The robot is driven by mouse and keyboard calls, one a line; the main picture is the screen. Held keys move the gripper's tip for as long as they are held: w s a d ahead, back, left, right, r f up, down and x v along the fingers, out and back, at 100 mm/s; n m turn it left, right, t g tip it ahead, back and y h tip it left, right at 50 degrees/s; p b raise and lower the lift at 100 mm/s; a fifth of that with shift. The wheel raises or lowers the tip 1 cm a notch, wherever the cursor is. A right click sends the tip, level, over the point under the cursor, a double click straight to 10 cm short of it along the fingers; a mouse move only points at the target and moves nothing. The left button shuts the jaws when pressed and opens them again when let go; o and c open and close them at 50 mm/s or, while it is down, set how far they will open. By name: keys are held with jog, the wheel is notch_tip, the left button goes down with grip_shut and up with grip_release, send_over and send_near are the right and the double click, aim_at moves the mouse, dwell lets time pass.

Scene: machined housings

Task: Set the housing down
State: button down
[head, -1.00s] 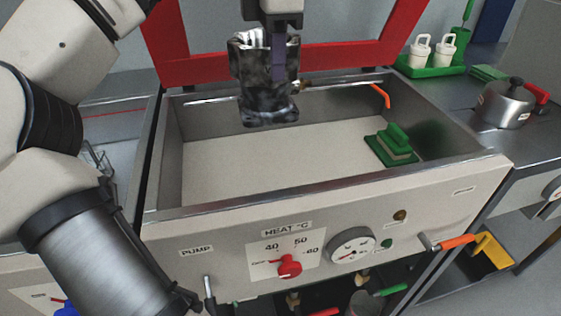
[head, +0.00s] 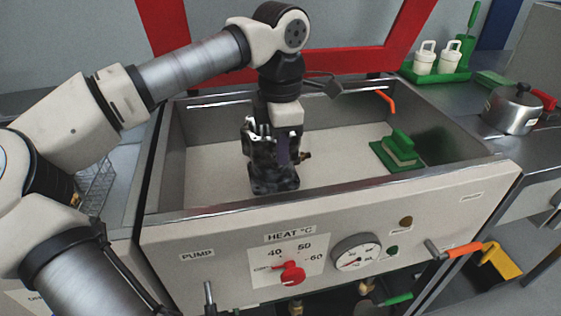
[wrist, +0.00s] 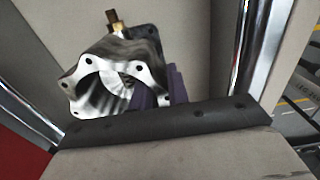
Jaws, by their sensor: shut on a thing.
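The housing (head: 262,160) is a dark, shiny machined metal block with a flanged foot, upright inside the wash basin (head: 215,172). My gripper (head: 283,150) is shut on it from above, with a purple finger along its right side. In the wrist view the housing (wrist: 112,75) shows a round bore, a bolt-holed flange and a brass fitting; purple finger parts (wrist: 172,88) are against it. The foot is low in the basin, just behind the front rim. I cannot tell whether it touches the floor.
A green brush (head: 398,150) lies at the basin's right. An orange-tipped pipe (head: 386,98) is at the back right. The metal front rim (head: 330,182) is close to the housing. A kettle (head: 512,108) stands on the right counter.

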jog(key=shift+f, duration=1.9)
jog(key=shift+f, duration=0.15)
jog(key=c, duration=1.3)
grip_release()
jog(key=shift+c, duration=0.2)
notch_tip(320, 180, up, 12)
jog(key=shift+r+p, duration=0.15)
jog(key=shift+p, duration=0.15)
